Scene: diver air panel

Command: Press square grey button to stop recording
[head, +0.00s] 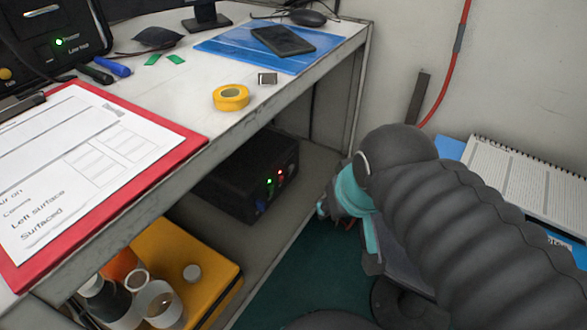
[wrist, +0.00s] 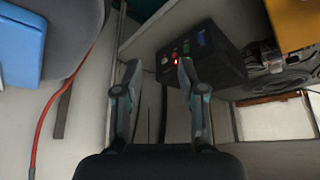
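No square grey button can be made out in either view. A black box (head: 247,180) with green and red lights sits on the low shelf under the desk. It also shows in the wrist view (wrist: 215,62), with its lit front partly behind one finger. My gripper (head: 322,208) is to the right of this box in the head view, largely hidden behind my own arm. In the wrist view my gripper (wrist: 158,68) has its two fingers spread apart with nothing between them. A second black unit (head: 60,35) with a green power light stands on the desk at upper left.
The desk (head: 190,88) holds a red clipboard (head: 190,138), yellow tape roll (head: 231,97) and a phone on a blue folder (head: 235,50). A yellow case (head: 215,272) and bottles are below. A red hose (head: 445,90) hangs on the wall. Green floor lies clear beside the shelf.

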